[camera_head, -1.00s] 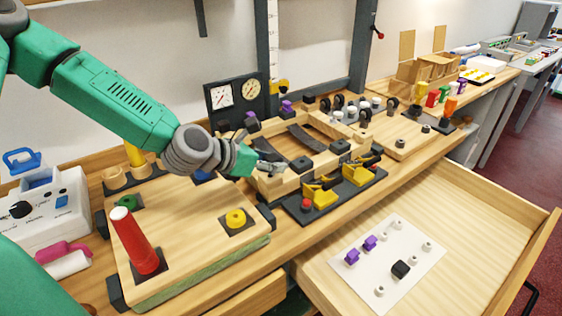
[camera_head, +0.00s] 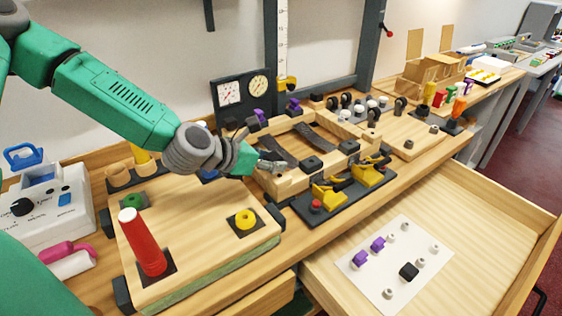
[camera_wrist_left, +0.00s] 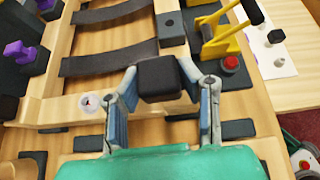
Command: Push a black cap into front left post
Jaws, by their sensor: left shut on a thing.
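My left gripper (camera_head: 272,166) is over the near left part of the wooden frame (camera_head: 284,185). In the left wrist view its two fingers (camera_wrist_left: 161,92) are shut on a black cap (camera_wrist_left: 160,76), holding it between the tips. A pale round spot (camera_wrist_left: 90,102), possibly a post top, shows on the frame's wood left of the held cap; I cannot tell its height. In the head view the arm and gripper hide that corner and the held cap. Purple caps (camera_head: 259,118) stand at the frame's back. My right gripper is not in view.
Yellow-handled clamps (camera_head: 328,197) and a red knob (camera_head: 315,206) stand in front of the frame. An open drawer holds a white sheet (camera_head: 398,235) with purple pieces, a black cap (camera_head: 408,271) and pale posts. A red cylinder (camera_head: 143,244) stands on the left board.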

